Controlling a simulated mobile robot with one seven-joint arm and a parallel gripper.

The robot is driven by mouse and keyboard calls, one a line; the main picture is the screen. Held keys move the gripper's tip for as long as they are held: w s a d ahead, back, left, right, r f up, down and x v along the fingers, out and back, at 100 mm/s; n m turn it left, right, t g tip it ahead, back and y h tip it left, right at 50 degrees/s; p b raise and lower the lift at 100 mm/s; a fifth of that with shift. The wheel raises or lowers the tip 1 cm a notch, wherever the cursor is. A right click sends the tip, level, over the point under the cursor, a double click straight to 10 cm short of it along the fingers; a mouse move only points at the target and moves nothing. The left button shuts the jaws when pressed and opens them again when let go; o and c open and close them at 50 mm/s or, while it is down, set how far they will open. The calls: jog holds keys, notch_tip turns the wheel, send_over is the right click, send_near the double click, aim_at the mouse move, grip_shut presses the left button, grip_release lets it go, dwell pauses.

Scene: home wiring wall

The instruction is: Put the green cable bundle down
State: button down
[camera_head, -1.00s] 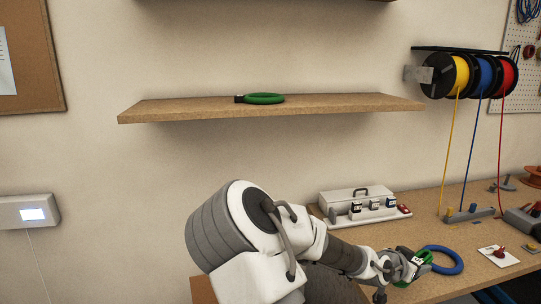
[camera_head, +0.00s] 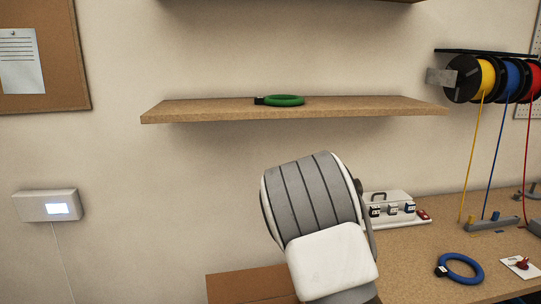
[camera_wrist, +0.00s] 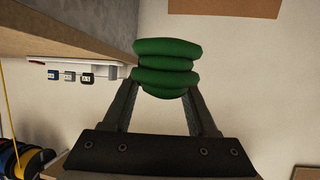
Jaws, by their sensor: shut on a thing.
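A green cable bundle (camera_wrist: 166,65), seen edge-on as stacked coils, is between the fingers of my gripper (camera_wrist: 163,88) in the wrist view. The gripper is shut on it and holds it in the air, apart from the surfaces in that view. In the head view my arm hides the gripper and this bundle, or they are out of frame. Another green cable bundle (camera_head: 284,100) with a black tag lies on the wooden shelf (camera_head: 350,108). A blue cable bundle (camera_head: 460,268) lies on the worktop (camera_head: 420,260).
The wrist view looks upside down. A white breaker tray (camera_head: 400,222) stands at the back of the worktop. Yellow, blue and red cable spools (camera_head: 492,78) hang at right, their cables running down. A brown box (camera_head: 245,285) is left of my arm. The shelf is clear beside its bundle.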

notch_tip(320, 180, up, 15)
jog(key=p, duration=1.4)
jog(key=shift+f, duration=0.15)
jog(key=shift+w+a, duration=0.1)
jog(key=shift+w, duration=0.1)
